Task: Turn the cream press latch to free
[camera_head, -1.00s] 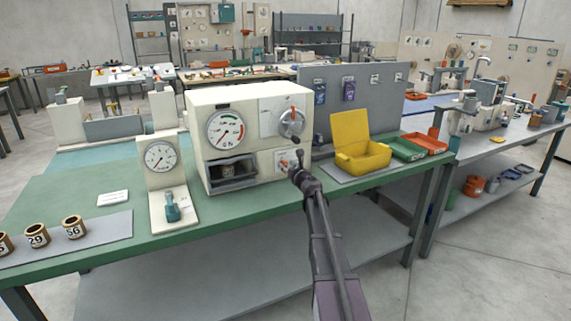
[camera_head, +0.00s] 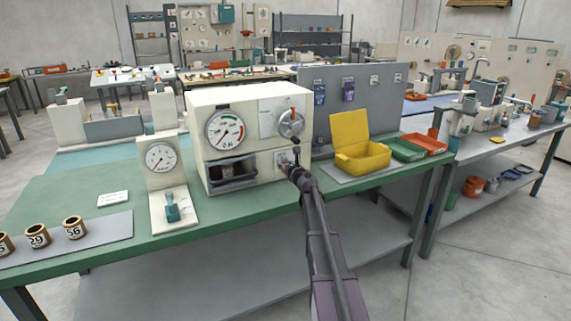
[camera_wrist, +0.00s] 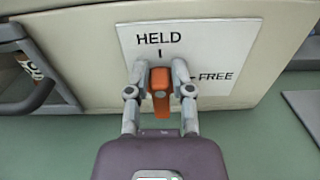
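The cream press (camera_head: 205,105) stands on the green bench. Its orange latch lever (camera_wrist: 161,93) sits on a white plate (camera_wrist: 215,45) marked HELD at the top and FREE at the right. The lever stands upright in the wrist view, below the HELD mark and not toward FREE. My gripper (camera_wrist: 160,75) is at the lever, one finger on each side, with no clear gap between fingers and lever. In the head view my gripper (camera_head: 287,165) covers most of the latch at the press's lower right front.
A grey handwheel (camera_head: 291,123) is just above the latch, and an open bay (camera_head: 232,172) is to its left. A yellow open box (camera_head: 362,155) stands to the right. A cream gauge stand (camera_head: 160,185) with a teal lever is to the left.

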